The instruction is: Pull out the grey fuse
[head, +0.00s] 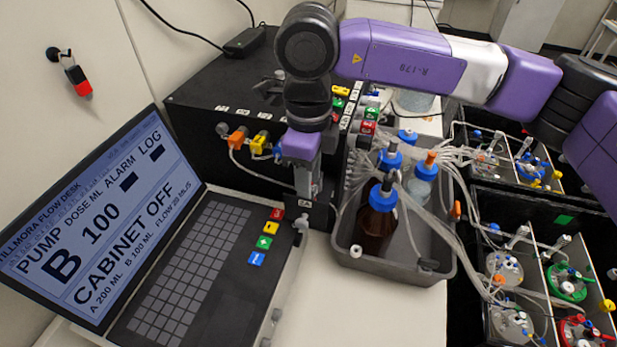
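My gripper (303,205) points down in front of the black cabinet (200,110), beside the right edge of the laptop. Its fingers are small and partly dark here, so I cannot tell whether they are open or shut. A small light-grey piece (301,224) shows at the fingertips; I cannot tell whether it is the grey fuse or whether it is held. A small grey round fitting (222,129) sits on the cabinet front, left of an orange connector (238,138) and a yellow connector (260,142). My arm hides part of the cabinet front.
The laptop (200,270) reads "CABINET OFF". A grey tray (395,265) with a brown bottle (376,222) and blue-capped bottles stands close right of my gripper. Loose tubes run to black shaker boxes (480,195) at right. The white table (345,310) is clear in front.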

